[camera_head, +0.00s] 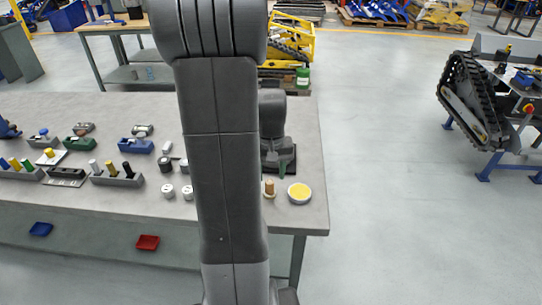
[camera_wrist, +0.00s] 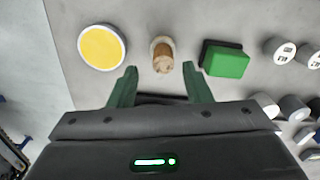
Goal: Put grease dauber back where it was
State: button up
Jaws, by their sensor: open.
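The likely grease dauber is a small tan wooden piece (camera_wrist: 163,56) standing on the table beside a round tin with a yellow top (camera_wrist: 102,47). In the head view, the wooden piece (camera_head: 269,188) stands just left of the tin (camera_head: 299,193), partly hidden by my arm. My gripper (camera_wrist: 161,84) has its green fingers spread and nothing between them. In the wrist view the wooden piece lies just beyond the fingertips, roughly centred between them and apart from both. In the head view, my gripper (camera_head: 282,170) is mostly hidden behind my arm.
A green block (camera_wrist: 226,60) stands right of the wooden piece in the wrist view, with white cylinders (camera_wrist: 279,50) further right. Several small holders and handles (camera_head: 118,177) crowd the table's left part. The table's right edge is near the tin.

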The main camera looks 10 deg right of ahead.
aim_at(271, 181)
notch_tip(271, 181, up, 7)
jog(key=shift+f, duration=0.2)
dwell(0.3)
jog(key=shift+f, duration=4.3)
jog(key=shift+f, duration=0.1)
